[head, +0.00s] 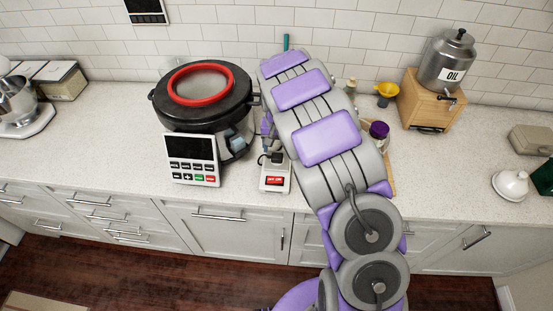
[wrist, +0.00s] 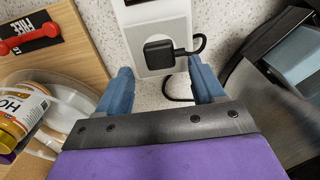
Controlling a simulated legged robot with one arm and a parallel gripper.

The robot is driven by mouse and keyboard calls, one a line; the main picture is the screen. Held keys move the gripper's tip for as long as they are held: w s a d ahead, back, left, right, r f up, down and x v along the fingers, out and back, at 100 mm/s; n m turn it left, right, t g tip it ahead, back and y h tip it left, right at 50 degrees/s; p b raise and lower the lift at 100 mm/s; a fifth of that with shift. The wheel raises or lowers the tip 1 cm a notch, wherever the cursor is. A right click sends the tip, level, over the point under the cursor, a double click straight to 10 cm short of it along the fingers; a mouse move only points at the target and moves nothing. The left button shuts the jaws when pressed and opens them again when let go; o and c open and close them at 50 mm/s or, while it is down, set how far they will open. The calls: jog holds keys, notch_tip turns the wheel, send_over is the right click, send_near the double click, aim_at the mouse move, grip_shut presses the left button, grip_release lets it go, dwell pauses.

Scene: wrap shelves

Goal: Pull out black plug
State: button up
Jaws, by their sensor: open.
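The black plug (wrist: 158,54) sits in the round socket of a white outlet box (wrist: 127,35) in the wrist view, with a black cord (wrist: 190,50) leaving its right side. My gripper (wrist: 158,84) is open, with its blue fingertips on either side of the box's lower part, below the plug. Nothing is between the fingers except the box's near end and the counter. In the head view the white box with a red display (head: 275,180) stands on the counter, left of my arm, and the dark plug (head: 272,157) shows on it. My gripper is mostly hidden behind my arm there.
A black cooker with a red ring (head: 201,83) and a keypad panel (head: 192,159) stands close left of the box. In the wrist view a wooden board (wrist: 80,55) and a jar (wrist: 22,112) lie to the left. An oil dispenser (head: 446,60) stands farther right.

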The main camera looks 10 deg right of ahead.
aim_at(275, 156)
notch_tip(275, 156, down, 4)
jog(key=shift+f, duration=0.1)
jog(key=shift+s, duration=0.1)
dwell(0.5)
jog(key=shift+a+f, duration=0.15)
jog(key=shift+a, duration=0.25)
dwell(0.9)
jog(key=shift+s+a, duration=0.1)
grip_shut()
dwell(0.5)
jog(key=shift+w+r+p, duration=0.25)
jog(key=shift+r+p, duration=0.2)
jog(key=shift+r, duration=0.35)
jog(key=shift+w+r+p, duration=0.15)
jog(key=shift+r+p, duration=0.5)
jog(key=shift+r, duration=1.75)
